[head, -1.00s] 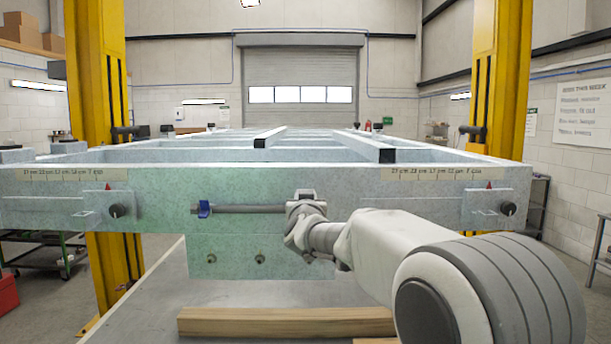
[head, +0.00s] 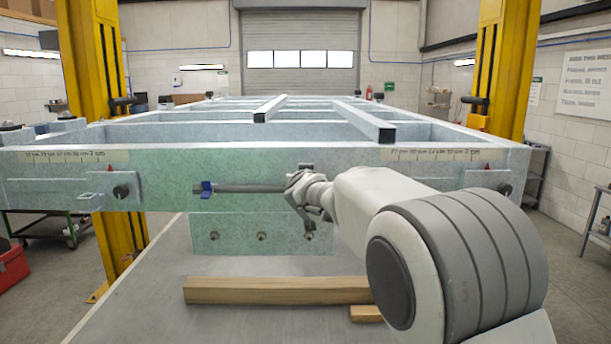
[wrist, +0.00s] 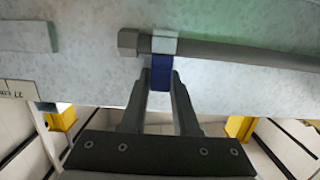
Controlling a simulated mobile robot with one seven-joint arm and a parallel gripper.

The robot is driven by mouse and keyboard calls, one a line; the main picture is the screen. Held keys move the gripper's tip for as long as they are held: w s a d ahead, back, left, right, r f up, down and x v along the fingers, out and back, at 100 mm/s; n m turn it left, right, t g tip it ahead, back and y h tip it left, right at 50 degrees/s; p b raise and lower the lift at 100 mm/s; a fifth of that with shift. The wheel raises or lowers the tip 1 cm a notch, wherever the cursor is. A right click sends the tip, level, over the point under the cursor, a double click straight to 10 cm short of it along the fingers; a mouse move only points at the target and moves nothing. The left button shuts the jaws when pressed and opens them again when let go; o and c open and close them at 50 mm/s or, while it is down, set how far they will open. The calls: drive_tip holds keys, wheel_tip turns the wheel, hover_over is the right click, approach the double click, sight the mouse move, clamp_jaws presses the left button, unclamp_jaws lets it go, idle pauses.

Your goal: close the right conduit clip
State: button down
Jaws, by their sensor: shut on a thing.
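The conduit (head: 238,188) is a grey tube running along the front beam of the pale frame. The left clip, with a blue part (head: 207,188), holds its left end. My gripper (head: 303,188) is at the conduit's right end and hides the right clip in the head view. In the wrist view the picture is turned over. There the right clip (wrist: 165,45) is a pale band around the conduit (wrist: 240,52) near its end, with a blue tab (wrist: 161,76). My gripper's two fingers (wrist: 161,82) are shut on this tab, one on each side.
The frame's front beam (head: 110,190) spans the view between two yellow posts (head: 95,60). A plate with several bolts (head: 262,250) hangs below the conduit. Wooden blocks (head: 275,290) lie on the grey surface under the frame.

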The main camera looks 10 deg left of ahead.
drive_tip(key=c, duration=0.7)
unclamp_jaws()
drive_tip(key=b+v, duration=0.1)
drive_tip(key=v, duration=1.6)
drive_tip(key=shift+s, duration=0.2)
drive_tip(key=shift+d+b, duration=0.1)
drive_tip(key=shift+b, duration=0.2)
